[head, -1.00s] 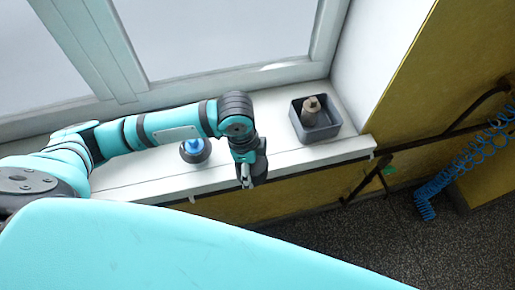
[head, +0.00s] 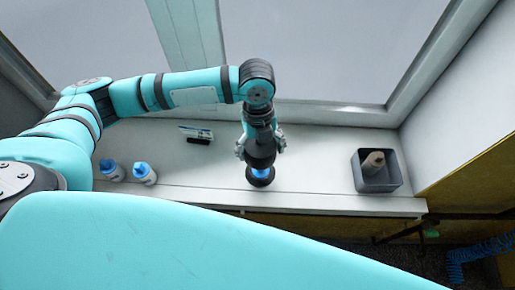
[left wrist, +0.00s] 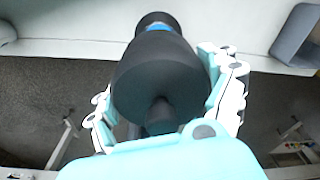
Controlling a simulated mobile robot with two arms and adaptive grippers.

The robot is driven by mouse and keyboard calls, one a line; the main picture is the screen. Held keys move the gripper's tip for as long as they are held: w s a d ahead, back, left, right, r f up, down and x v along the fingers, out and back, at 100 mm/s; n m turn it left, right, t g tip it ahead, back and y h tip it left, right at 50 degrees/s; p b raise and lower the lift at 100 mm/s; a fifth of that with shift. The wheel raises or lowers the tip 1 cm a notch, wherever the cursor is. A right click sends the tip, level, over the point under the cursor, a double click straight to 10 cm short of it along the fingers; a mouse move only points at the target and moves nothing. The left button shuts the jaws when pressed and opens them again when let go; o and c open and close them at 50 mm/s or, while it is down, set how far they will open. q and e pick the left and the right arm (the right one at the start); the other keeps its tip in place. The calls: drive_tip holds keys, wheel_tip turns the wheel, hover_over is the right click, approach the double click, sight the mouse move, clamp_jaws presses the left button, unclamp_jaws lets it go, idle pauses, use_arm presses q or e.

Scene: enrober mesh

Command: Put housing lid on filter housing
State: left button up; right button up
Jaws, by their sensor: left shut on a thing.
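My left gripper (head: 260,149) is shut on the dark housing lid (head: 260,158), a rounded black piece. In the left wrist view the lid (left wrist: 158,78) sits between both fingers, its knob toward the camera. The filter housing (head: 260,183) stands on the white sill directly below, with a dark base and a blue filter (head: 262,173) in it. A band of blue shows between lid and housing; I cannot tell whether the lid touches the filter. The housing's dark rim (left wrist: 157,18) shows beyond the lid in the left wrist view. My right gripper is out of view.
A grey bin (head: 399,177) with a brownish cylinder (head: 374,162) in it stands to the right. The sill between is clear.

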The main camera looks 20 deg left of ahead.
sight(261, 155)
use_arm(q)
drive_tip(key=shift+s+d, duration=0.1)
drive_tip(key=shift+d, duration=0.15)
drive_tip(key=shift+a, duration=0.1)
drive_tip(key=shift+f, duration=0.8)
drive_tip(key=shift+f+b, duration=0.5)
drive_tip(key=shift+f, duration=0.75)
drive_tip(key=shift+f+b, duration=0.5)
drive_tip(key=shift+f, duration=0.25)
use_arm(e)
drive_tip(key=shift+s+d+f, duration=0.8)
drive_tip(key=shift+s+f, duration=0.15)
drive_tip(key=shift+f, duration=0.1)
